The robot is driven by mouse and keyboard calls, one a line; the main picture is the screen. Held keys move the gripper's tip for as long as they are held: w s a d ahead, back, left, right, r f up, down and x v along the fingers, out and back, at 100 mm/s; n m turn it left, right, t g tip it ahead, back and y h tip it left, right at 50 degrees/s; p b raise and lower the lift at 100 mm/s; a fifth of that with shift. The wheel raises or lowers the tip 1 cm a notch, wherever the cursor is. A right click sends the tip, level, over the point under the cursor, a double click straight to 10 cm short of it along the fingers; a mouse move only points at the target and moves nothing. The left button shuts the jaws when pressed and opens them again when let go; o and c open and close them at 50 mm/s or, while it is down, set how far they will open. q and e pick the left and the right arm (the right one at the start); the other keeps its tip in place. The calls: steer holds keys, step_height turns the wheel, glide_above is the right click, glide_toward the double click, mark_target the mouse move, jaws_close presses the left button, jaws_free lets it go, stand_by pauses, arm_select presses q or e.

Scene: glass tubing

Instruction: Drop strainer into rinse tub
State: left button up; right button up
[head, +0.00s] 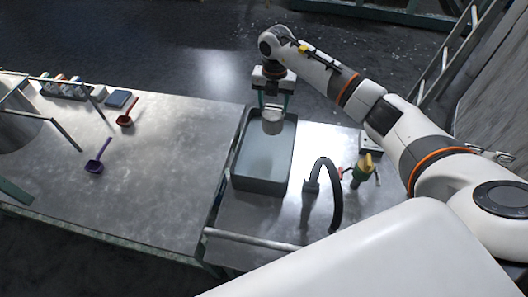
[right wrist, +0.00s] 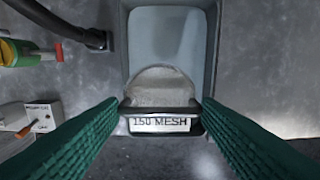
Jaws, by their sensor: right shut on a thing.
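The strainer (head: 272,121) is a small pale round sieve; in the right wrist view (right wrist: 163,88) its front tag reads "150 MESH". My right gripper (head: 271,104) is shut on it, with the green fingers (right wrist: 161,115) at either side of the tagged end. The rinse tub (head: 262,172) is a grey rectangular basin. The strainer appears over the far part of the tub in the head view, and overlaps the tub's near end in the right wrist view (right wrist: 165,38). Its exact height above the tub is hard to tell. My left gripper is not in view.
A black curved faucet (head: 325,185) stands right of the tub, with a green and yellow item (head: 362,170) beyond it. A red scoop (head: 127,114) and purple scoop (head: 97,163) lie on the left metal table (head: 165,190), which has much clear surface.

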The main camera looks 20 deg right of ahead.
steer(key=shift+f+b, duration=1.2)
steer(key=shift+f, duration=0.8)
steer(key=shift+r, duration=0.1)
steer(key=o, duration=1.4)
step_height(320, 180, up, 12)
steer(key=shift+b, duration=0.55)
